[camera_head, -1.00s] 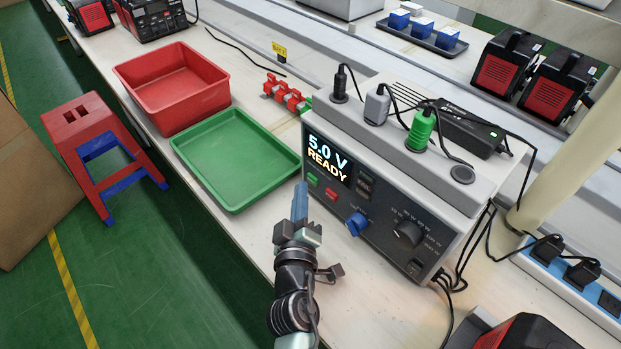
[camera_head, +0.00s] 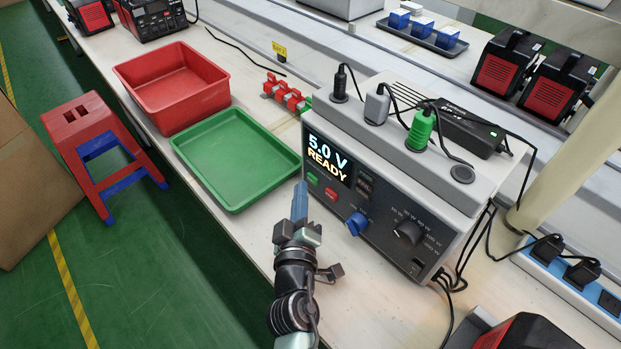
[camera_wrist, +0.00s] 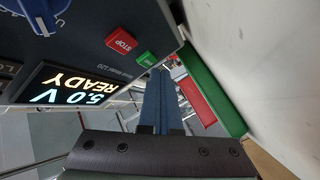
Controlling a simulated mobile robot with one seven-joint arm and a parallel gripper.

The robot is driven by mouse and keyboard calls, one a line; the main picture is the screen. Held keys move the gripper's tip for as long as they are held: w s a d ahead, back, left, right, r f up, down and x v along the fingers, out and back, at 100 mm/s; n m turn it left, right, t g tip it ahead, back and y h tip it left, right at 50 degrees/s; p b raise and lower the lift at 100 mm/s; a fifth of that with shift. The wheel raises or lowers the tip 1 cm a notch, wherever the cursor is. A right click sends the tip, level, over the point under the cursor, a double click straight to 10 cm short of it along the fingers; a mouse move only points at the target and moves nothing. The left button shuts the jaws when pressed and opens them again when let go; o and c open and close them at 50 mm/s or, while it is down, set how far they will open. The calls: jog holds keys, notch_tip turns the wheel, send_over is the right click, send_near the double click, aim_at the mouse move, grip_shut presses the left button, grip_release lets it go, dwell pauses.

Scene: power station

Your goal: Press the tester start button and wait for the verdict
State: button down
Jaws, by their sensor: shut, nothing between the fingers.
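The tester (camera_head: 385,185) is a grey box on the bench. Its display (camera_head: 328,158) reads "5.0 V READY". A green button (camera_head: 312,178) and a red button (camera_head: 331,193) sit below the display. In the wrist view the red button (camera_wrist: 121,41) reads STOP, and the green button (camera_wrist: 147,59) is beside it; its label is too small to read. My gripper (camera_head: 299,190) is shut and empty, its blue fingers in front of the panel near the green button. In the wrist view my fingertips (camera_wrist: 158,75) point past the green button; I cannot tell whether they touch the panel.
A green tray (camera_head: 246,197) and a red bin (camera_head: 215,97) stand left of the tester. A blue knob (camera_head: 356,223) and a black dial (camera_head: 407,233) are on the panel. Several plugs and cables are on top. A power strip (camera_head: 540,262) lies at the right.

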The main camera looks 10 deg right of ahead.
jog(key=shift+w+d, duration=0.1)
dwell(0.6)
jog(key=shift+w+d, duration=0.2)
jog(key=shift+d, duration=0.05)
jog(key=shift+d+p, duration=0.1)
jog(key=shift+p, duration=0.2)
dwell(0.3)
jog(key=shift+s+a+b, duration=0.3)
jog(key=shift+a+b, duration=0.1)
jog(key=shift+a, duration=0.05)
jog(key=a+b, duration=0.1)
jog(key=s+a+b, duration=0.2)
jog(key=shift+s+a+f, duration=0.15)
jog(key=shift+s+a, duration=0.1)
jog(key=shift+a, duration=0.05)
jog(key=shift+s+a+b, duration=0.45)
jog(key=shift+s+a, duration=0.05)
jog(key=shift+a, duration=0.15)
jog(key=shift+r, duration=0.2)
